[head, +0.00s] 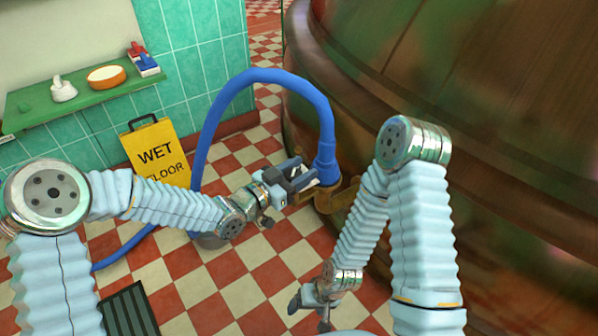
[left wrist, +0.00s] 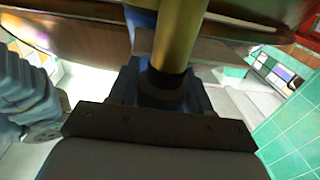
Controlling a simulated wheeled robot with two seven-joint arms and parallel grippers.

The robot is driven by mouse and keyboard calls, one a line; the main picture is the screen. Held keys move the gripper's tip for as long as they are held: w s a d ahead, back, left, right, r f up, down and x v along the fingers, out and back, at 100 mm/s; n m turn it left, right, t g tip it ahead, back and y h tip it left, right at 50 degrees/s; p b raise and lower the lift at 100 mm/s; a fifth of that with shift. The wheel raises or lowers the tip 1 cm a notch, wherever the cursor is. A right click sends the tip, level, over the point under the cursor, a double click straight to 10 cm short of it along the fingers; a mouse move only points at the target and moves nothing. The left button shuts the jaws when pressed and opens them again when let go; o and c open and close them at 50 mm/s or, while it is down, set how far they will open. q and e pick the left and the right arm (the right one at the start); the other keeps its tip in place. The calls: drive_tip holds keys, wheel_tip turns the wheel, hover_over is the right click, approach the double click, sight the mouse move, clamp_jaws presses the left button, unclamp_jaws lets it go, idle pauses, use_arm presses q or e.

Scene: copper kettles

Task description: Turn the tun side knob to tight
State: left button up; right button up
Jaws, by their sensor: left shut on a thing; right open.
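The big brown tun (head: 440,110) fills the right of the head view. A brass fitting (head: 347,190) sticks out low on its side, under the blue hose's end. My left gripper (head: 308,178) is at this fitting, shut on the side knob, which its fingers mostly hide in the head view. In the left wrist view a brass stem (left wrist: 181,38) with a dark collar stands between the fingers (left wrist: 165,88). I cannot read any tight mark or the knob's angle. My right gripper (head: 310,302) is open and empty, low in the head view, apart from the tun.
A blue hose (head: 262,77) arches over my left gripper and runs down to the floor. A yellow wet floor sign (head: 157,150) stands by the tiled wall. A green shelf (head: 75,98) holds small items. A dark grate (head: 128,310) lies on the checkered floor.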

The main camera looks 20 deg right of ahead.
use_arm(q)
drive_tip(key=shift+m+g+h, duration=0.4)
drive_tip(key=shift+m+g, duration=0.3)
drive_tip(key=shift+g, duration=0.3)
drive_tip(key=m+g, duration=0.1)
drive_tip(key=g+p, duration=0.1)
drive_tip(key=shift+s+r+m+g+h, duration=0.2)
drive_tip(key=shift+m+g+h, duration=0.1)
drive_tip(key=shift+m+g, duration=0.1)
drive_tip(key=m+g+p, duration=0.1)
drive_tip(key=g, duration=0.1)
drive_tip(key=shift+s+d+m+g, duration=0.1)
drive_tip(key=shift+s+m+g, duration=0.05)
drive_tip(key=shift+m+g, duration=0.25)
drive_tip(key=m+g, duration=0.2)
drive_tip(key=g, duration=0.1)
drive_tip(key=shift+s+f+p, duration=0.2)
drive_tip(key=shift+p, duration=0.2)
drive_tip(key=shift+s+m+g, duration=0.1)
drive_tip(key=shift+m+g, duration=0.7)
drive_tip(key=shift+g, duration=0.5)
drive_tip(key=shift+g+y, duration=0.3)
drive_tip(key=shift+y, duration=0.1)
drive_tip(key=o, duration=1)
drive_tip(key=shift+c, duration=0.2)
drive_tip(key=b+v, duration=0.1)
drive_tip(key=v, duration=1.3)
drive_tip(key=shift+s, duration=0.1)
